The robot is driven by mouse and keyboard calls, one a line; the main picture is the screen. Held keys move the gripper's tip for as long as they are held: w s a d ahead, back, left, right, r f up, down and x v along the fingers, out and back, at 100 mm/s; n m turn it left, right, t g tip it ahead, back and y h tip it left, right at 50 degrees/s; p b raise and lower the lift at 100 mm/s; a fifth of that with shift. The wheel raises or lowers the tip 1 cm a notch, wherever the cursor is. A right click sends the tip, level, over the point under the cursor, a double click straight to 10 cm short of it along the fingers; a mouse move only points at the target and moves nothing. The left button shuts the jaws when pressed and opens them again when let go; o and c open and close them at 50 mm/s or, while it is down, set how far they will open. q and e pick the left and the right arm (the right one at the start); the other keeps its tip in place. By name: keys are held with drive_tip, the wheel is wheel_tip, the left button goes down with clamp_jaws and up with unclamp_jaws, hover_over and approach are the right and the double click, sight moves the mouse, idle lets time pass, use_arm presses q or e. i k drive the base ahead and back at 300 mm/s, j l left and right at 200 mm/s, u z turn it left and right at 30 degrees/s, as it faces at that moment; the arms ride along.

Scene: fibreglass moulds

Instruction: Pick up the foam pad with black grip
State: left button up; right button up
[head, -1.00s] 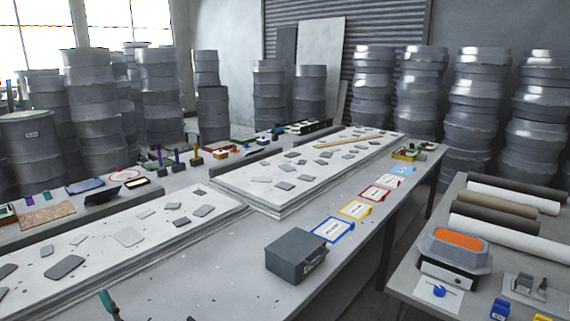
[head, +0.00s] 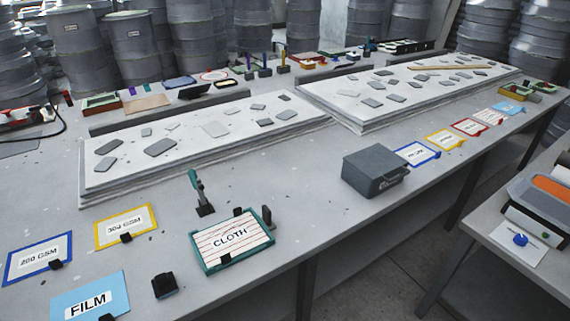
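I cannot make out for sure a foam pad with a black grip. A small dark block (head: 164,285) with a raised top lies on the near table beside the blue FILM card; it is too small to tell whether it is foam. A black wedge-shaped piece (head: 194,91) lies at the back of the table, also unclear. Several small blocks with upright handles, one of them purple (head: 250,70), stand at the back. Neither of my grippers is in view.
The CLOTH tray (head: 232,259), a green-handled tool (head: 198,190) standing upright and a grey metal box (head: 375,171) are along the table's front part. Two white slabs (head: 105,192) with grey pieces lie behind. Bare tabletop (head: 290,190) is between them.

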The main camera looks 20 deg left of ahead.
sight(164, 284)
drive_tip(key=u, duration=1.6)
